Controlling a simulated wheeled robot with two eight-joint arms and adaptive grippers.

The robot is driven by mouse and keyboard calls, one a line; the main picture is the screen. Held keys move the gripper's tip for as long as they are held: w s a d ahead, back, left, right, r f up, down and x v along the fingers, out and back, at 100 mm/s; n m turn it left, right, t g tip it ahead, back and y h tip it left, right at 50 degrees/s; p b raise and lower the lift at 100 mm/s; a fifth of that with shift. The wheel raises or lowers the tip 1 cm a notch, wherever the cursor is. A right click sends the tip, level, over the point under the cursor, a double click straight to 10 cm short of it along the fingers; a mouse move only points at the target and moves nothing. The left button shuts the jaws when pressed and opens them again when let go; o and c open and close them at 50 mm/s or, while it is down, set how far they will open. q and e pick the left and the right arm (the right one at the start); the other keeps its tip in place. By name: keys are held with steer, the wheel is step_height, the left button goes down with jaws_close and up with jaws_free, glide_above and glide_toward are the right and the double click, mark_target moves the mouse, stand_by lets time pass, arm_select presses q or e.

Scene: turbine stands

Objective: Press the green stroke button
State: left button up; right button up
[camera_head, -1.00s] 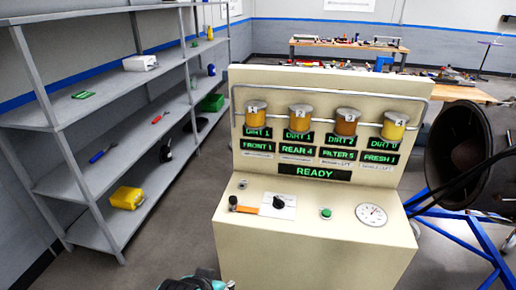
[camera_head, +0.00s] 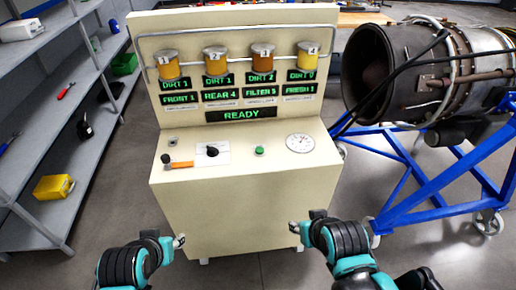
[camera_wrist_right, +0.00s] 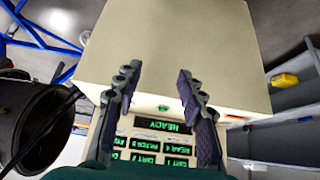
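The green stroke button (camera_head: 260,150) sits on the sloped top of the cream console (camera_head: 240,232), between the black knob (camera_head: 212,150) and the round gauge (camera_head: 300,143). It also shows in the right wrist view (camera_wrist_right: 163,107), between and beyond my fingers. My right gripper (camera_wrist_right: 157,78) is open and empty, apart from the button. In the head view my right gripper (camera_head: 294,227) is in front of the console, lower and to the right of the button. My left gripper (camera_head: 180,241) is at the console's lower left; its finger opening is too small to judge.
An orange-handled lever (camera_head: 179,165) is left of the knob. The display (camera_head: 240,115) reads READY below several capped jars. A turbine (camera_head: 430,70) on a blue wheeled stand (camera_head: 408,190) is close on the right. Grey shelves (camera_head: 98,130) stand on the left, with floor between.

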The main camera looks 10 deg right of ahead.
steer(key=shift+c, duration=0.3)
jaws_close()
stand_by(1.1)
